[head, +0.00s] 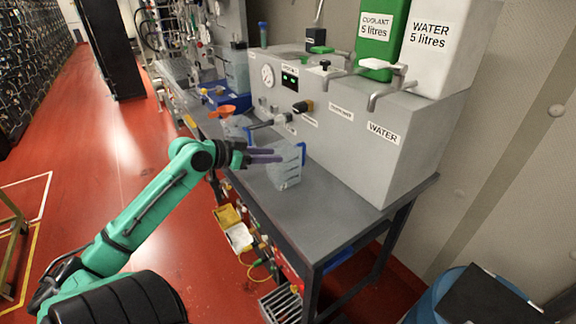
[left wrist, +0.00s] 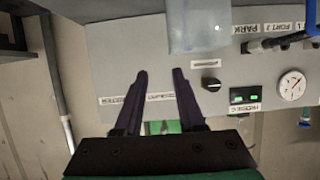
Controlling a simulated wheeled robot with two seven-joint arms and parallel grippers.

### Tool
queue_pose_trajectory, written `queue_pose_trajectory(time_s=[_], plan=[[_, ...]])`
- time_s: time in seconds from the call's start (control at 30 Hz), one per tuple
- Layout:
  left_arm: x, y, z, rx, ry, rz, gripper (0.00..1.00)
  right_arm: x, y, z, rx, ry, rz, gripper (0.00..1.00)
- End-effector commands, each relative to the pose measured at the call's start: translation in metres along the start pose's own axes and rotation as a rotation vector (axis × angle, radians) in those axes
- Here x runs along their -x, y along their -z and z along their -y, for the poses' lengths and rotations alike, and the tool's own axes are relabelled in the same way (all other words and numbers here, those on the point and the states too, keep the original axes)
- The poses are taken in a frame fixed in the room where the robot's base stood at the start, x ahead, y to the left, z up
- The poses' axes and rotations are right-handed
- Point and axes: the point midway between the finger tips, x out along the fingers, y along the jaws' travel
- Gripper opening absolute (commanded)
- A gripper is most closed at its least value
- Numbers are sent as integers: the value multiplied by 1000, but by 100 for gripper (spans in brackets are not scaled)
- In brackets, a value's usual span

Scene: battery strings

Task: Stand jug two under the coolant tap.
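A clear jug (head: 285,168) with a blue handle stands on the grey bench, just beyond my left gripper's fingers in the head view. A second clear container (head: 237,127) stands farther back; I cannot read a number on either. My left gripper (head: 279,155) is open, its purple fingers level and pointing right. In the left wrist view its fingers (left wrist: 160,72) are apart with nothing between them, and a clear jug (left wrist: 198,25) shows beyond them. The coolant tap (head: 328,68) projects from the grey unit under the green coolant tank (head: 380,40). My right gripper is out of view.
The water tap (head: 382,87) is right of the coolant tap, below the white tank (head: 432,40). A hose nozzle (head: 285,118) sticks out beside the gauge. The bench top (head: 335,212) is bare at its near right end. A blue drum (head: 430,300) stands on the floor.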

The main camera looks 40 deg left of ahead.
Motion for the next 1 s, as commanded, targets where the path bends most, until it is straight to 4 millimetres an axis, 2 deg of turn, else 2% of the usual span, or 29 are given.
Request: queue_pose_trajectory(time_s=[0.13, 0.33, 0.6, 0.73, 0.93, 0.97, 1.0], plan=[[-35, 3, 1, -1, 2, 0, 39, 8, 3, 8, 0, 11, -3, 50], [-55, 1, 2, 2, 3, -1, 39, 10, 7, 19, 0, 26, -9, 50], [-92, 2, 8, 4, 6, -5, 39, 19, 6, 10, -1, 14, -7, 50], [-102, 0, 8, 3, 5, -2, 39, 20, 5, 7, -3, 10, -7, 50], [-103, -2, 7, 3, 4, -1, 39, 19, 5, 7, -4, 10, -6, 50], [-103, -2, 7, 3, 4, -1, 31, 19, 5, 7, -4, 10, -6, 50], [-103, -2, 7, 3, 4, -1, 16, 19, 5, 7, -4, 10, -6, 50]])
